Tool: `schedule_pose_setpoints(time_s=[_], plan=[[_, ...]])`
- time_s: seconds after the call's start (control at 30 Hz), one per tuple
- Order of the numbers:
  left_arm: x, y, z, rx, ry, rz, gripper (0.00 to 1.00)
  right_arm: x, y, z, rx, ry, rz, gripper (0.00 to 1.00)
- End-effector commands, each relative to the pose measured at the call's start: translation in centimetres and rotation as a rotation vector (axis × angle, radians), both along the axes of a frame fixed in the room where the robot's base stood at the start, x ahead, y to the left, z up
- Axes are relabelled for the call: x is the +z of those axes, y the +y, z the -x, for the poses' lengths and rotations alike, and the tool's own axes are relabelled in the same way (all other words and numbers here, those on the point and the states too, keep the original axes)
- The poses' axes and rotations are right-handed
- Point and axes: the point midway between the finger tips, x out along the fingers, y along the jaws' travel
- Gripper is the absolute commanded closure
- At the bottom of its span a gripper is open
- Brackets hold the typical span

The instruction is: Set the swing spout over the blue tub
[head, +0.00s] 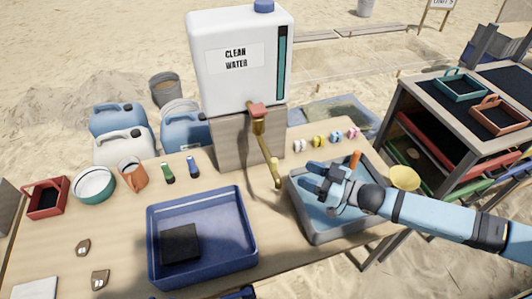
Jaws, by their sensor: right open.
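The brass swing spout (267,150) hangs from the tap below the white water tank (240,60). It slants down and to the right, and its end is near the left rim of the grey tub, to the right of the blue tub. The blue tub (228,262) stands at the front middle of the table with a dark square block (180,244) inside. My right gripper (309,177) is open over the grey tub, a little right of the spout's end, with its fingers pointing left. It appears empty and apart from the spout.
The grey tub (345,236) holds water; an orange-handled item (355,159) and a yellow bowl (404,178) are by it. Small coloured items (319,141) line the back. Green (168,173) and blue (193,166) bottles and an orange jug (132,174) stand left. Shelving (405,100) is at right.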

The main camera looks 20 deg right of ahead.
Motion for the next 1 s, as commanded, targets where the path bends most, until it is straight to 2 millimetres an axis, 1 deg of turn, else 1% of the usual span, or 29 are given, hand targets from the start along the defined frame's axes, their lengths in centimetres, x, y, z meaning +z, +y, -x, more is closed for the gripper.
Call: schedule_pose_setpoints(time_s=[0.03, 0.3, 0.5, 0.7, 1.0], plan=[[0.3, 0.0, 0.1, 0.0, 0.002, -0.001, 0.57, 0.3, 0.8, -0.8, 0.0, -0.005, -0.002, 0.52], [1.3, 0.2, 0.1, 0.002, 0.0, -0.003, 0.57, 0.4, 5.1, -4.8, 0.0, -0.004, -0.002, 0.52], [1.9, 0.3, -0.2, 0.003, -0.005, -0.003, 0.57, 0.3, 7.5, -7.0, 0.0, -0.002, -0.001, 0.52], [2.0, 0.3, -0.2, 0.003, -0.004, -0.003, 0.57, 0.2, 8.7, -8.1, -0.001, -0.002, 0.001, 0.52], [1.8, 0.3, -0.2, 0.003, -0.002, -0.004, 0.57, 0.1, 8.8, -8.2, -0.001, -0.001, 0.001, 0.52]])
